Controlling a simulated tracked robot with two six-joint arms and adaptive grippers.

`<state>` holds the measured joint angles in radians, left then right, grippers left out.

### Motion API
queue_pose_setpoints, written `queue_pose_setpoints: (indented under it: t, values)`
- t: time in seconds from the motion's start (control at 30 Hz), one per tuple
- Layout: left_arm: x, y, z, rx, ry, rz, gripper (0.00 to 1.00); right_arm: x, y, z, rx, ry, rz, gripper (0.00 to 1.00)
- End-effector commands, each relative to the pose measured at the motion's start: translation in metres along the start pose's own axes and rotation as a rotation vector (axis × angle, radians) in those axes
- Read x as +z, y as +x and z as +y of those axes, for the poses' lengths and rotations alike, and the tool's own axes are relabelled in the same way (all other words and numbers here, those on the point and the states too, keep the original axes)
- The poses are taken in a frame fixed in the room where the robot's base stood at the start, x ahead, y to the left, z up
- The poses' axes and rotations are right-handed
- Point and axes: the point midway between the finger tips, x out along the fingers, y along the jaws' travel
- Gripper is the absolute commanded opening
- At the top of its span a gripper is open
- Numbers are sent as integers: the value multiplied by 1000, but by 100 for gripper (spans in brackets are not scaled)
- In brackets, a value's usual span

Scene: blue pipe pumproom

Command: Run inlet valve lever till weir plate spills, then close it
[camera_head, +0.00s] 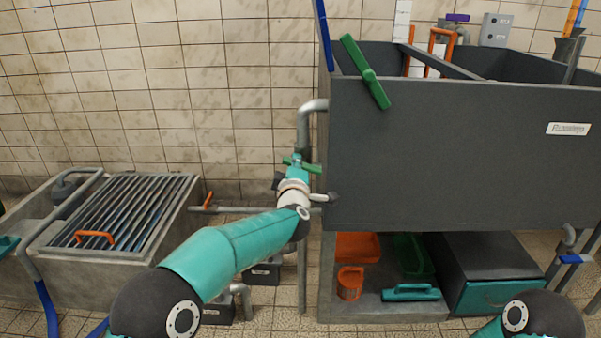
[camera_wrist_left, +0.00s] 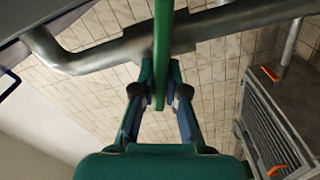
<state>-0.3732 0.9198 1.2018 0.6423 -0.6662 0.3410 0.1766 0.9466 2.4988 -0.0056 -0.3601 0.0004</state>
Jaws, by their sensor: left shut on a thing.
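The green inlet valve lever (camera_head: 313,168) sits by the grey inlet pipe (camera_head: 304,125) at the left end of the dark grey tank (camera_head: 430,160). My left gripper (camera_head: 297,163) is shut on the lever. In the left wrist view the lever (camera_wrist_left: 163,30) stands as a long green bar between the two fingers (camera_wrist_left: 161,80). A grey divider (camera_head: 437,60) crosses inside the tank; I cannot tell if it is the weir plate. The water level is hidden by the tank's front wall. My right gripper is out of view.
A grated concrete basin (camera_head: 118,215) stands at left. An orange mug (camera_head: 350,283) and a teal-handled tool (camera_head: 411,292) sit on the shelf below the tank, beside a dark box (camera_head: 490,258).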

Motion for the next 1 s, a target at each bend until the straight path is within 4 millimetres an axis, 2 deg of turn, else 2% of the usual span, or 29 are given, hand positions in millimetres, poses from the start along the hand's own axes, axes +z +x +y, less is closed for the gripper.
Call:
queue_pose_setpoints:
  t: [0.03,0.43,1.0]
  values:
    - [14,-2,-12,-13,-37,-25,0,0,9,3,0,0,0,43]
    - [15,-3,-12,-14,-303,-26,0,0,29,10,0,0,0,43]
    - [15,-3,-11,-16,-376,-27,0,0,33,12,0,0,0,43]
